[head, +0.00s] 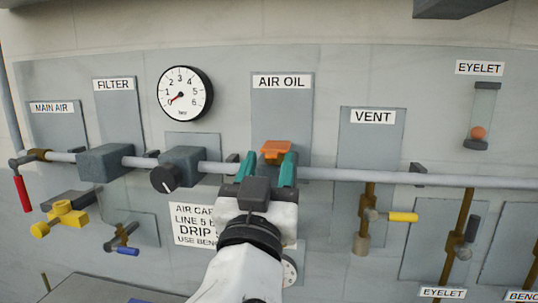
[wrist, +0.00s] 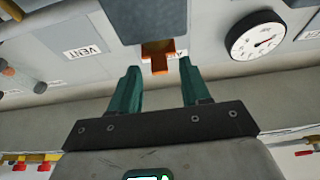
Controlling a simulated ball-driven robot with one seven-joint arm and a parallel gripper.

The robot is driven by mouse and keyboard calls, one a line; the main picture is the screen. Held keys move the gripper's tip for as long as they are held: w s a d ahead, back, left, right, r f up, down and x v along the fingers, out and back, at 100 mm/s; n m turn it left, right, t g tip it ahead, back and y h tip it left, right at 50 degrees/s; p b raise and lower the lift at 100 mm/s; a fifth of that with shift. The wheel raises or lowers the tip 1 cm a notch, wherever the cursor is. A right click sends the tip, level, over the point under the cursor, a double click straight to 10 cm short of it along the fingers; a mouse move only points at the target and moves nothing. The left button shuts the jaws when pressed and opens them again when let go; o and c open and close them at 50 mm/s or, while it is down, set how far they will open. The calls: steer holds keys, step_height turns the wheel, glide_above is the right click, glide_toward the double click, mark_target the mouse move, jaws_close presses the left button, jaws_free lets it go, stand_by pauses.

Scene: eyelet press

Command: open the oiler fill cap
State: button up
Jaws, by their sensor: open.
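The oiler fill cap, an orange piece (head: 276,149), shows below the AIR OIL label (head: 281,82) on the pipe line. In the wrist view the orange cap (wrist: 158,56) shows against a grey block (wrist: 148,18), just beyond the fingertips. My gripper (head: 268,163) has teal fingers spread apart, with the cap between and slightly above the tips in the head view. In the wrist view my gripper (wrist: 159,72) is empty, and its tips stop short of the cap. The gripper hides most of the oiler body in the head view.
A pipe (head: 400,179) runs across the wall. The filter block (head: 105,161) and a grey block with a black knob (head: 165,179) stand left of the gripper. A pressure gauge (head: 185,93) sits above. The vent's yellow-handled valve (head: 402,217) is to the right.

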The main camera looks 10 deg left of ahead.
steer(key=shift+w+r, duration=0.2)
steer(key=shift+w, duration=0.25)
jaws_close()
stand_by(0.5)
